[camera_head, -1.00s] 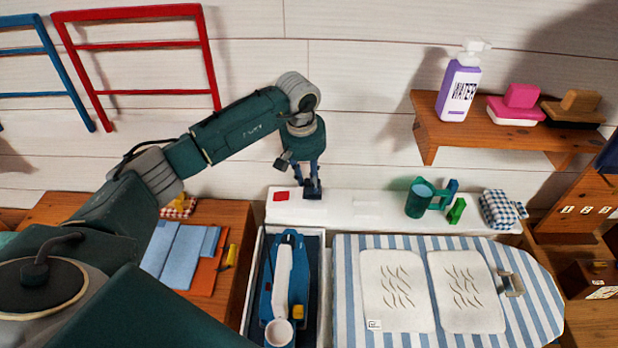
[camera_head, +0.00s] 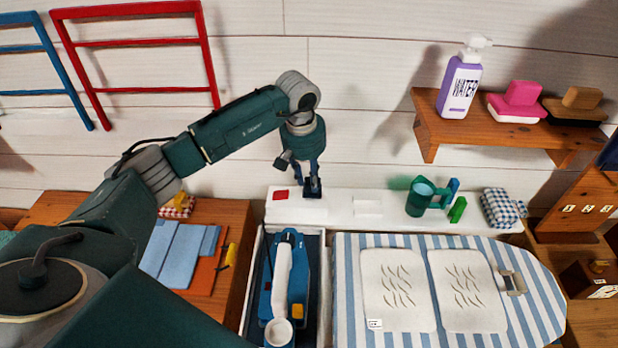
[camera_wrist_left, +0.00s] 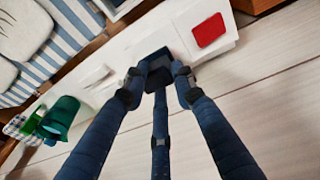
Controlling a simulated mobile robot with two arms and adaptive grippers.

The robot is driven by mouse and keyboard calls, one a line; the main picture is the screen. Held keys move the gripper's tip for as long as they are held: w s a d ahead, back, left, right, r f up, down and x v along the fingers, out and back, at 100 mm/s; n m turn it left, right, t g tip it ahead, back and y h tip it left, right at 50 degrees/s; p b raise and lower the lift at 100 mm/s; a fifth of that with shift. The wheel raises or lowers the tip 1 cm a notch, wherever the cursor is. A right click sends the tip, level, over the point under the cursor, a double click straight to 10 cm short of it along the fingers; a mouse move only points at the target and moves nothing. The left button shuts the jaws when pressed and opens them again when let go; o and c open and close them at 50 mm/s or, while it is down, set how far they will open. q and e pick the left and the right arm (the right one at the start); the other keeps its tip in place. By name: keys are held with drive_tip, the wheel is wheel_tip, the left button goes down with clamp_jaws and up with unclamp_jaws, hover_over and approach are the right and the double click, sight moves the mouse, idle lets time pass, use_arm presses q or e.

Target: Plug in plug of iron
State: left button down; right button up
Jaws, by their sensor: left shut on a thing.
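The iron (camera_head: 283,282) is blue with a white handle and lies in a narrow tray (camera_head: 324,300) left of the striped ironing board. My left gripper (camera_head: 312,187) points down at the white ledge (camera_head: 335,208) against the wall. It is shut on a small dark block, which looks like the plug; the block shows between the fingertips in the left wrist view (camera_wrist_left: 154,67). The block is at or just above the ledge, right of a red square (camera_head: 281,195). Whether it touches a socket, and its cord, cannot be made out. My right gripper is not in view.
The striped ironing board (camera_head: 545,315) fills the lower right. A green mug (camera_head: 419,201) and a checked bundle (camera_head: 497,208) stand on the ledge's right part. The ledge's middle is mostly clear.

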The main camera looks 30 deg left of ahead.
use_arm(q)
drive_tip(key=shift+s+f, duration=0.35)
drive_tip(key=shift+f, duration=0.4)
drive_tip(key=c, duration=1.5)
unclamp_jaws()
drive_tip(key=shift+w+f, duration=0.1)
drive_tip(key=shift+w, duration=0.05)
drive_tip(key=shift+o, duration=0.8)
drive_tip(key=shift+w+a+f, duration=0.15)
drive_tip(key=shift+w+a, duration=0.05)
drive_tip(key=shift+w, duration=0.3)
drive_tip(key=shift+s+d+r, duration=0.1)
drive_tip(key=shift+s+r, duration=0.1)
drive_tip(key=shift+r, duration=0.25)
wheel_tip(320, 180, up, 11)
drive_tip(key=s, duration=0.1)
drive_tip(key=shift+a, duration=0.2)
